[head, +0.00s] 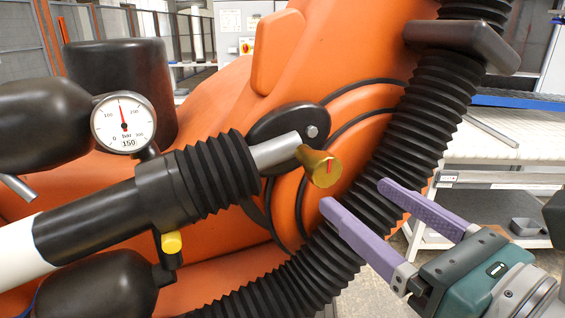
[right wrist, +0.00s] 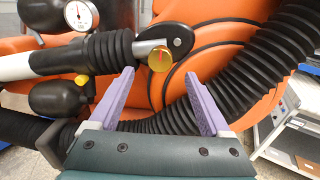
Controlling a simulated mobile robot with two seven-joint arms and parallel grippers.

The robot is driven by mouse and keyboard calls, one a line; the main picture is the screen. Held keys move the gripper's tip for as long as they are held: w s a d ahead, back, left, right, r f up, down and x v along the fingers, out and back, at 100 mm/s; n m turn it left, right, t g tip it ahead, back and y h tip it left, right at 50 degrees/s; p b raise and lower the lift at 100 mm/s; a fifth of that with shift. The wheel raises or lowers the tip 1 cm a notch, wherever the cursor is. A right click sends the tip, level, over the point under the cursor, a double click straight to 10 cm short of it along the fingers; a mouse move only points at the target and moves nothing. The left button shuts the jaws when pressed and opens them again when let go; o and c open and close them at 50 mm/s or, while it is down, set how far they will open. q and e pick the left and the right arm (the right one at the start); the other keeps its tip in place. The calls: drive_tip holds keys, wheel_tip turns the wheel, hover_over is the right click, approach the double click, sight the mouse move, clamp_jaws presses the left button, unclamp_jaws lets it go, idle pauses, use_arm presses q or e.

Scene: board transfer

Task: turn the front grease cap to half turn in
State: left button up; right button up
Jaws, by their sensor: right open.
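The brass grease cap (head: 321,168) sits at the end of a bare metal rod, in front of the orange robot arm. A red mark on its round face stands nearly upright. The cap also shows in the right wrist view (right wrist: 160,58), just beyond and between the fingertips as seen there. My right gripper (head: 357,195) is open and empty, its purple fingers pointing up and left toward the cap from the lower right. The fingers appear apart from the cap. My left gripper is not in view.
A ribbed black hose (head: 437,105) runs behind my right fingers. A pressure gauge (head: 123,123) and a small yellow knob (head: 172,243) are on the left, by the black bellows (head: 212,175). A pale worktable (head: 500,150) stands behind at right.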

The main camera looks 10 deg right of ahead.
sight(329, 173)
drive_tip(key=p+x, duration=0.1)
drive_tip(key=x, duration=0.5)
drive_tip(key=shift+w, duration=0.2)
drive_tip(key=shift+c, duration=0.2)
clamp_jaws()
